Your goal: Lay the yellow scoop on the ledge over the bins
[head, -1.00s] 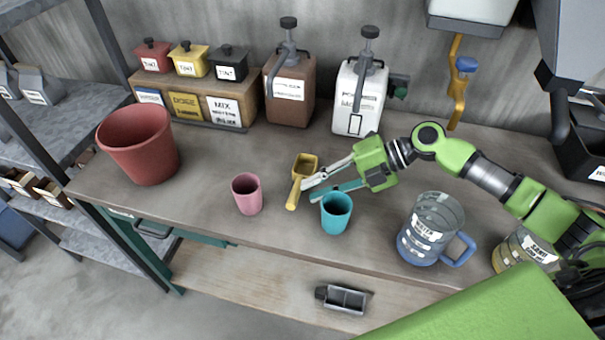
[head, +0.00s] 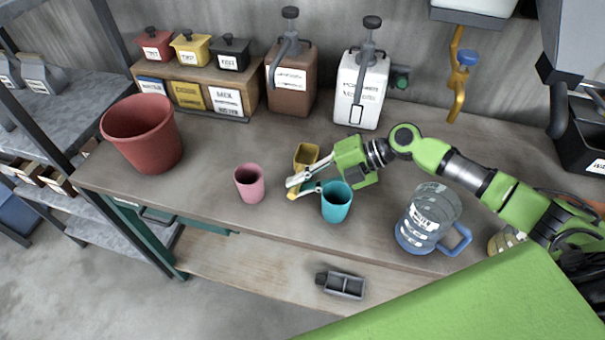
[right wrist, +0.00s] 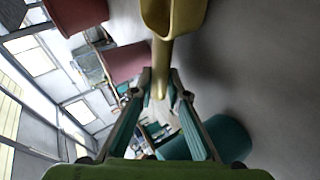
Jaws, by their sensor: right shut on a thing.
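The yellow scoop (head: 306,153) is on or just above the bench, left of the teal cup (head: 337,204); its handle points towards the front edge. My right gripper (head: 292,188) is shut on the scoop's handle. In the right wrist view the scoop's bowl (right wrist: 173,14) is beyond the fingertips (right wrist: 161,85), with the handle between them. The wooden bin unit (head: 250,93) stands at the back left; its top ledge carries a red jar (head: 154,45), a yellow jar (head: 190,50) and a black jar (head: 230,54). My left gripper is out of view.
A pink cup (head: 249,183) stands left of the scoop, and a red bucket (head: 143,135) farther left. A brown pump container (head: 291,80) and a white one (head: 359,90) stand at the back. A clear jug (head: 428,220) stands right. Bench between bins and scoop is clear.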

